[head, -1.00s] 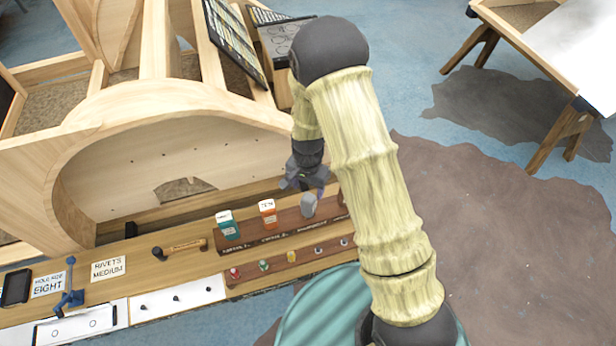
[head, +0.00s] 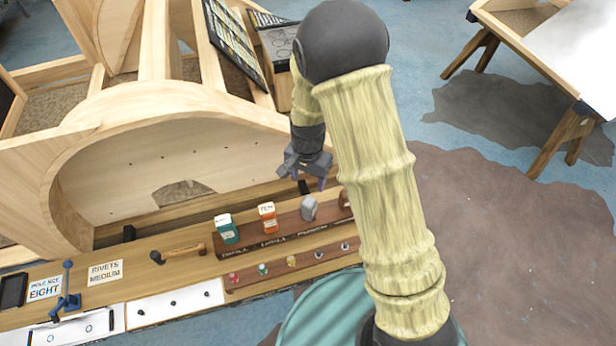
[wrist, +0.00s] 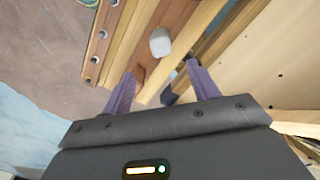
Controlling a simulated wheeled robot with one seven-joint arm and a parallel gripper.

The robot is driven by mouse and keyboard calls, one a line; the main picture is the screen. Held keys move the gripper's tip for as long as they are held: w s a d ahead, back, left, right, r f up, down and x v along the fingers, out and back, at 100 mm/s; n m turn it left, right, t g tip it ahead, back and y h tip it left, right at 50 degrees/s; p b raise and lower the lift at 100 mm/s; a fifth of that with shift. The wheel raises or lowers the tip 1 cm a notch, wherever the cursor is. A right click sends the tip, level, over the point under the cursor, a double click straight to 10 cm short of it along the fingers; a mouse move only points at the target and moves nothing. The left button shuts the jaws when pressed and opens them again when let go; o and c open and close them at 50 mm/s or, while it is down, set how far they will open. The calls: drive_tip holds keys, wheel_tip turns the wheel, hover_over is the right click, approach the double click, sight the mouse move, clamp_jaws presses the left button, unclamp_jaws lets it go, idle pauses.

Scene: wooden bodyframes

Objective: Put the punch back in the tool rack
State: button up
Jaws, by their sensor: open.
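The tool rack (head: 283,241) is a long dark wooden strip on the bench, with burnt-in labels on its front, one seeming to read "PUNCH". A grey rounded tool (head: 309,208), which looks like the punch, stands upright in the rack by that label. In the wrist view the grey tool (wrist: 160,42) shows beyond the fingertips, apart from them. My gripper (head: 309,180) is open and empty, above and behind the rack. In the wrist view my gripper's (wrist: 161,73) purple fingers are spread. The grey tool's lower end is hidden in the rack.
A green drill (head: 228,233) and orange drill (head: 268,218) stand left in the rack. A brown tool (head: 344,199) at its right end is partly hidden by my arm. A dark block (head: 305,187) lies behind the rack. The curved wooden frame (head: 150,108) rises behind.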

drive_tip(key=s+d+r+n+t, duration=0.2)
drive_tip(key=s+d+r+n, duration=0.3)
drive_tip(key=s+d+r, duration=0.7)
wheel_tip(320, 180, up, 2)
drive_tip(key=shift+d+r+n+t, duration=0.1)
drive_tip(key=shift+d+n+t, duration=0.25)
drive_tip(key=shift+d, duration=0.5)
drive_tip(key=shift+s, duration=0.1)
